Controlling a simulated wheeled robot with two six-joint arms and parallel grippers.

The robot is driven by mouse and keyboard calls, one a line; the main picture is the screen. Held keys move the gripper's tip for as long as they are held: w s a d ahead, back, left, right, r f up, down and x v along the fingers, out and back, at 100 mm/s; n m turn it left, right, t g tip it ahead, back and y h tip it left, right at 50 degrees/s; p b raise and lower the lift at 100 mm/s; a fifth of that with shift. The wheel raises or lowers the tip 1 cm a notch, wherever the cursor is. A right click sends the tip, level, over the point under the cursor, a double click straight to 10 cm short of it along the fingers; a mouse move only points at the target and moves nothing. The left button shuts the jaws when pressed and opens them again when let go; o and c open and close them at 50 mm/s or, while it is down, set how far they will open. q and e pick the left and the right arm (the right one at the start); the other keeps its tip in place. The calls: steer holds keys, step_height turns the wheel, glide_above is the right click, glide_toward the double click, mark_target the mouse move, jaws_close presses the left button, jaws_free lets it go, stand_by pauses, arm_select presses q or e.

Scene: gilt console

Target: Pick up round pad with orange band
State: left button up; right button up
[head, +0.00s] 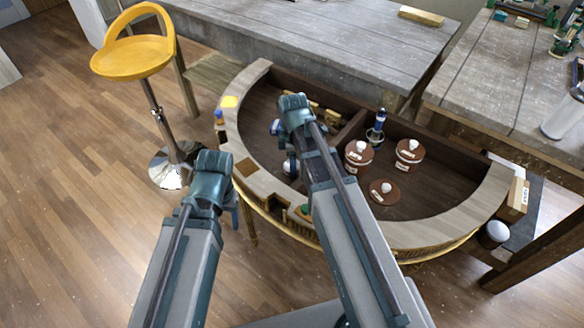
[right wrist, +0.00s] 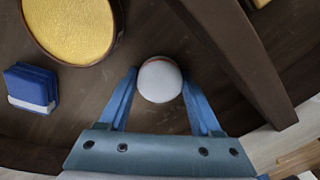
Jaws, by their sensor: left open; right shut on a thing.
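In the right wrist view, a small round white pad (right wrist: 160,82) with a thin orange-brown edge sits between the two blue fingers of my right gripper (right wrist: 158,95). The gripper is shut on it, a finger on each side. In the head view my right gripper (head: 290,166) is low inside the left part of the half-round console (head: 262,160), largely hidden by its own arm. I cannot tell whether the pad touches the console floor. My left gripper (head: 235,214) is outside the console's left front rim, holding nothing visible; its fingers are mostly hidden by its wrist.
A blue-and-white block (right wrist: 31,88) and a round yellow-topped thing (right wrist: 75,25) lie near the right gripper. A dark divider (head: 350,128) splits the console. A yellow stool (head: 133,57) is at left.

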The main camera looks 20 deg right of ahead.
steer(key=c, duration=0.5)
steer(key=shift+o, duration=0.2)
step_height(320, 180, up, 10)
steer(key=p, duration=1)
steer(key=o, duration=0.6)
steer(key=shift+c, duration=0.2)
steer(key=c, duration=0.4)
steer(key=w+d, duration=0.3)
steer(key=d, duration=0.1)
steer(key=w+d, duration=0.4)
steer(key=shift+w+d+f, duration=0.1)
steer(key=shift+w+f, duration=0.05)
steer(key=shift+w, duration=0.15)
steer(key=shift+c, duration=0.2)
